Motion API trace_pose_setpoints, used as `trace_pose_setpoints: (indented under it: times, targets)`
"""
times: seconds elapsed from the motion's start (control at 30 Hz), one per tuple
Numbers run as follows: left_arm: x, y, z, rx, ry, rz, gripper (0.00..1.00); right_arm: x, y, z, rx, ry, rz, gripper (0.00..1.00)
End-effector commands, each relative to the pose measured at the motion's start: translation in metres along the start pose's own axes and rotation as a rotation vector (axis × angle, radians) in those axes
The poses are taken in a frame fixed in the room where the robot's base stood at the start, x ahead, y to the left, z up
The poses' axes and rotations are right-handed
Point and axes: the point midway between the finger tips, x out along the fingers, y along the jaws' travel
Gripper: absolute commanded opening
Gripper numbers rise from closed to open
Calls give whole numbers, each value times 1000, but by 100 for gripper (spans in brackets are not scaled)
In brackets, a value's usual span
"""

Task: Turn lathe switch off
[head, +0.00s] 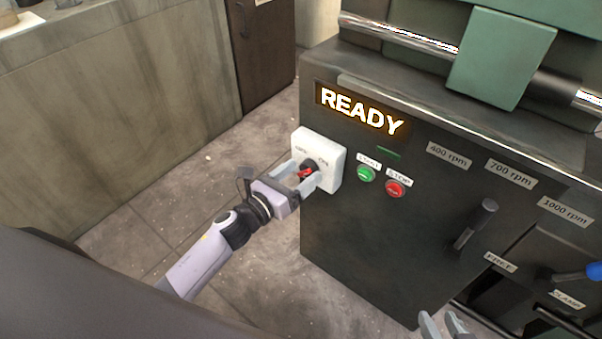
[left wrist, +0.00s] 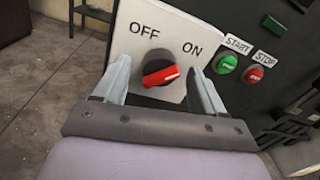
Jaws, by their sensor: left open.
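The lathe switch is a white plate (head: 333,155) on the left end of the dark lathe cabinet (head: 345,240). In the left wrist view its red knob (left wrist: 160,75) sits on a black base, below and between the words OFF and ON. The white mark on the knob points right, toward the ON side. My left gripper (head: 305,178) is open, its fingers on either side of the knob; whether they touch it I cannot tell. Fingertips of my right gripper (head: 443,325) show at the bottom edge of the head view, low in front of the cabinet.
A lit READY sign (head: 360,110) is above the switch. A green START button (head: 366,174) and a red STOP button (head: 395,188) are right of the plate. A dark lever (head: 476,224) stands further right. Open floor (head: 190,170) lies to the left.

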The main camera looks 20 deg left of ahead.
Motion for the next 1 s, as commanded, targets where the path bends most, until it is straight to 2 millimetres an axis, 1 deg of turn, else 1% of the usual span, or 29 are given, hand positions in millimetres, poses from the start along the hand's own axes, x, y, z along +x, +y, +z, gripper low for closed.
trace_pose_setpoints:
  times: [0.13,0.37,0.4,0.47,0.5,0.57,0.83,1.0]
  targets:
    - [7,0,0,-1,1,0,70,0,-1,-4,-1,9,-3,40]
    - [8,0,0,-1,0,0,70,0,-1,-4,-2,10,-2,40]
    - [8,0,0,-1,0,0,67,0,-1,-4,-2,10,-2,40]
    - [8,0,0,-1,0,0,48,0,-1,-4,-1,9,-2,40]
    - [8,0,0,-1,0,0,35,0,-1,-4,-1,9,-2,40]
    - [7,0,0,-1,0,0,16,0,-1,-3,-1,8,-1,40]
    - [7,0,0,-15,-1,1,16,1,0,0,0,2,1,40]
    - [7,1,-1,-73,-6,0,16,2,0,1,-1,2,2,40]
